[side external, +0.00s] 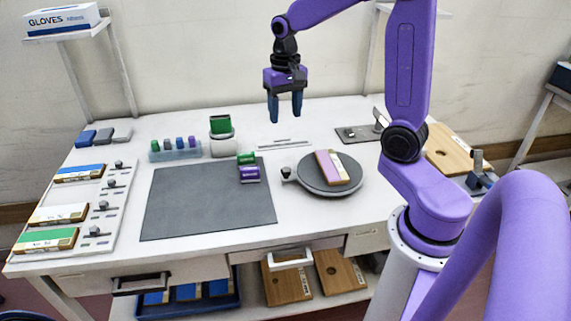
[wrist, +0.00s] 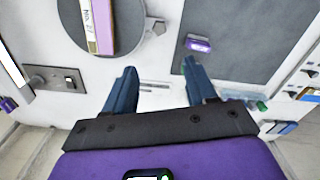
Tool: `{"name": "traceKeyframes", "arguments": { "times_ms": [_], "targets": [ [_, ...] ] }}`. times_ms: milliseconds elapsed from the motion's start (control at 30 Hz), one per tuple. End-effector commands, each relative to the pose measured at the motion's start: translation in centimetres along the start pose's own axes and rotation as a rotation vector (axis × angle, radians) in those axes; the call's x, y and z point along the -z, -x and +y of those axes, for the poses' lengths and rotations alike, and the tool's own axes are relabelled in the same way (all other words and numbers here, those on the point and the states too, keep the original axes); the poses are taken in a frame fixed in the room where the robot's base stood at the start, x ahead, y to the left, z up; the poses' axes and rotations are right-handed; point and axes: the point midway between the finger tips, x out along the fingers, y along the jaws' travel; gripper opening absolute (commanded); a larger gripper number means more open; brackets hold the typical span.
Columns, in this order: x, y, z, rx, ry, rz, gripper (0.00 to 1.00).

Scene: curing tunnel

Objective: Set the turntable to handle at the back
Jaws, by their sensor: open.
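The turntable (side external: 308,181) is a round dark grey disc on the right half of the white table. Its handle (side external: 287,173), a short stem with a dark knob, points to the left in the side view. A pink and wood-coloured block (side external: 331,167) lies on the disc. In the wrist view the turntable (wrist: 128,28) is at the top left, cut off by the edge, with the handle (wrist: 157,27) on its right side. My gripper (side external: 285,119) is open and empty, raised above the back of the table, apart from the turntable. Its two fingers also show in the wrist view (wrist: 160,68).
A dark mat (side external: 205,200) lies left of the turntable, with a purple block (side external: 249,174) and a green block (side external: 246,158) at its corner. A grey plate (side external: 355,134) with a fitting lies behind right. A wooden board (side external: 448,152) is at the right.

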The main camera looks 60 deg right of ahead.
Motion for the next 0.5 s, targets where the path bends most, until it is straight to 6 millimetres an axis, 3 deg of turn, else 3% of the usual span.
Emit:
{"name": "traceKeyframes", "arguments": {
  "times_ms": [500],
  "targets": [
    [-0.2, -8.8, 0.1, -0.004, 0.003, -0.007, 0.56]
  ]
}}
